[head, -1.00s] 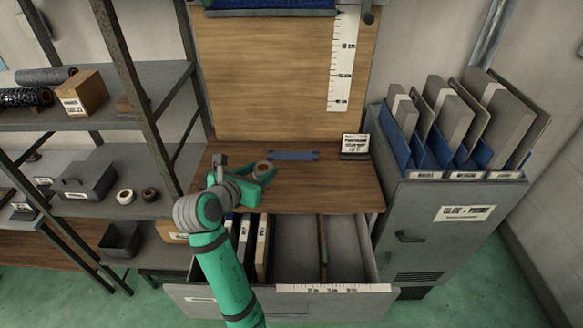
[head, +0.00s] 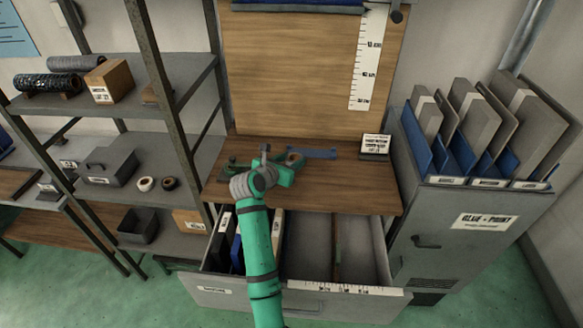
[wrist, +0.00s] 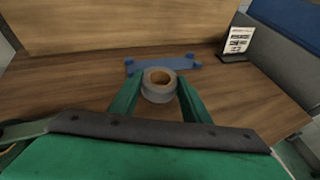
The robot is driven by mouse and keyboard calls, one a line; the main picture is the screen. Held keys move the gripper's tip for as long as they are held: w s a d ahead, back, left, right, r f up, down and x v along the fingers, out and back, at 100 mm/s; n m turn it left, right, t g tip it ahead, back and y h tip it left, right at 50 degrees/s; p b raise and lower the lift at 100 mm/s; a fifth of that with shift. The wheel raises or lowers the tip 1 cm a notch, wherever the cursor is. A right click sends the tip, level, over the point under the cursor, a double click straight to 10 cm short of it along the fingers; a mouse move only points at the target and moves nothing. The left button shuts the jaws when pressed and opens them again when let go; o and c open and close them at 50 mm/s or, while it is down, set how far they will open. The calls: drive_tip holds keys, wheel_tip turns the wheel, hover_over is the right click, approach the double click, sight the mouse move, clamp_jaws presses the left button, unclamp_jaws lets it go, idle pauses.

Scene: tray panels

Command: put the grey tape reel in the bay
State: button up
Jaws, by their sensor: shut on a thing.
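The grey tape reel (wrist: 158,97), with a tan core, sits upright-axis between the two green fingers of my gripper (wrist: 160,101) in the wrist view. My gripper is shut on its sides. In the head view the reel (head: 295,158) and my gripper (head: 288,166) are over the wooden bench top, just in front of a blue flat bracket (head: 318,153). I cannot tell how high the reel is above the wood. Below the bench, an open grey drawer has bare compartments at its middle (head: 308,250) and right (head: 361,250); a divider separates them. I see no label naming a bay.
Binders (head: 223,240) fill the drawer's left part. A small sign (head: 375,146) stands at the bench's right end. A dark green item (head: 231,165) lies left of my gripper. A grey cabinet (head: 440,240) is right, shelves (head: 180,140) left.

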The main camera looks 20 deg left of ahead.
drive_tip(key=shift+w+f, duration=0.2)
drive_tip(key=shift+f, duration=1.55)
drive_tip(key=shift+f, duration=0.15)
drive_tip(key=o, duration=1)
